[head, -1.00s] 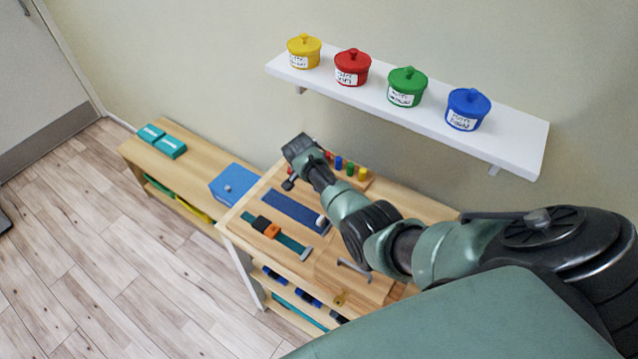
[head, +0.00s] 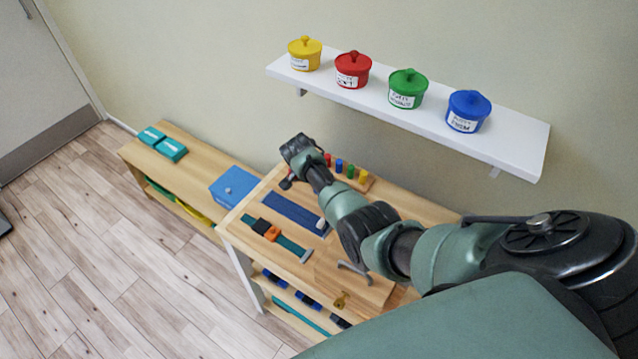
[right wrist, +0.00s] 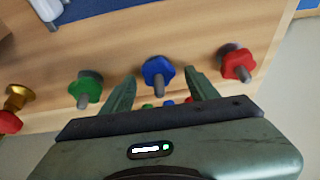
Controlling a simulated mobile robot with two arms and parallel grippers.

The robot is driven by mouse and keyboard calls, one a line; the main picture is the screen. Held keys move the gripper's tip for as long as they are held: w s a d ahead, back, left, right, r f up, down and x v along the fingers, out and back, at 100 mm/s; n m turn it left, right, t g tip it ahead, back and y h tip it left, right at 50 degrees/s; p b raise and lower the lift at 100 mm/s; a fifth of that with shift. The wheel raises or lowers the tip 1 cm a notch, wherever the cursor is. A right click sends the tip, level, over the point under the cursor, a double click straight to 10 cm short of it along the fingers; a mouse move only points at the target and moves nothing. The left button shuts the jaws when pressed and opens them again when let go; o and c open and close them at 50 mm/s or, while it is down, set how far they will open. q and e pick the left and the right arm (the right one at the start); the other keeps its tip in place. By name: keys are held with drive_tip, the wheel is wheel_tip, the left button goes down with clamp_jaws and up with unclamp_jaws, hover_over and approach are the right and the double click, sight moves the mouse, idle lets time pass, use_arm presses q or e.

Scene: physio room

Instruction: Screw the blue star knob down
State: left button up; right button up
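The blue star knob (right wrist: 158,72) sits on a grey threaded stud on the wooden board in the right wrist view. My right gripper (right wrist: 161,78) is open, with one finger to each side of the blue knob. I cannot tell whether the fingers touch it. In the head view my right gripper (head: 287,181) is over the back of the wooden bench (head: 325,262), and the blue star knob cannot be made out there. My left gripper is not in view.
A green knob (right wrist: 86,88) is left of the blue one and a red knob (right wrist: 238,65) is right of it, both close to my fingers. A blue box (head: 234,187) stands beside the bench. A white shelf (head: 520,150) with coloured pots is above.

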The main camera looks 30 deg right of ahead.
drive_tip(key=shift+a+r, duration=0.25)
drive_tip(key=shift+r, duration=0.25)
drive_tip(key=v, duration=0.6)
drive_tip(key=shift+r, duration=0.35)
drive_tip(key=shift+s+a, duration=0.1)
drive_tip(key=shift+s, duration=0.05)
